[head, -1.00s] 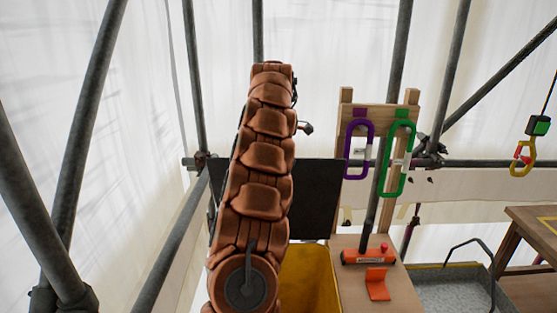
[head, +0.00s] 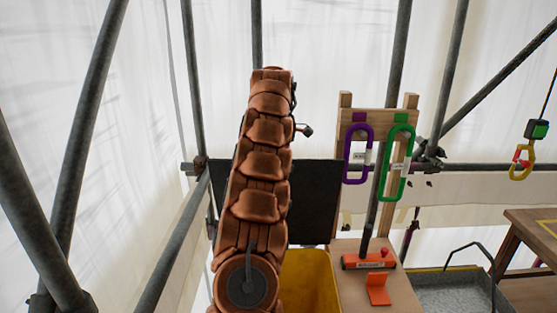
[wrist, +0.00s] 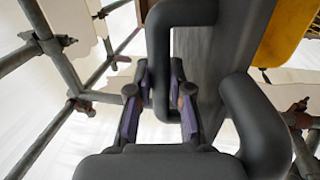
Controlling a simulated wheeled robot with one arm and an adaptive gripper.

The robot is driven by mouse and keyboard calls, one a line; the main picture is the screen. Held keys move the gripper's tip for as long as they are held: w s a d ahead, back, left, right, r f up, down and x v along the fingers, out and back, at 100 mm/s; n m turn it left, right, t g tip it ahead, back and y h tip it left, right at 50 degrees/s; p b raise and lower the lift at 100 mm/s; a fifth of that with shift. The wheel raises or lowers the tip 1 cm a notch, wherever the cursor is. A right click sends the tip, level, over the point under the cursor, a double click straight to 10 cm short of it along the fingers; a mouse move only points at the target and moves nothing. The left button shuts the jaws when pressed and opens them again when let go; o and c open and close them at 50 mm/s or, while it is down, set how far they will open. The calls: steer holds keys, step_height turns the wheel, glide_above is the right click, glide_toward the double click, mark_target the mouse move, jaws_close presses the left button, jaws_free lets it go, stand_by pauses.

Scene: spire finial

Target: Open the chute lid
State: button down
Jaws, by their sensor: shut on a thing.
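The chute lid is a dark grey panel (head: 315,200) standing upright behind my arm in the head view, at the back of the yellow chute (head: 308,280). In the wrist view the lid (wrist: 212,60) is seen close up and edge-on, with a dark bar handle (wrist: 159,60) on its left. My gripper (wrist: 160,92) has its two fingers on either side of the handle and is shut on it. In the head view my arm hides the gripper, the handle and part of the lid.
A wooden rack holds a purple carabiner (head: 357,155) and a green carabiner (head: 398,163) right of the lid. An orange-based tool (head: 369,260) lies on the board below. A grey tray (head: 455,290) and wooden table (head: 535,235) are further right. Scaffold poles (head: 80,150) stand left.

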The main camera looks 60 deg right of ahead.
steer(key=c, duration=1.1)
jaws_free()
steer(key=shift+o, duration=0.2)
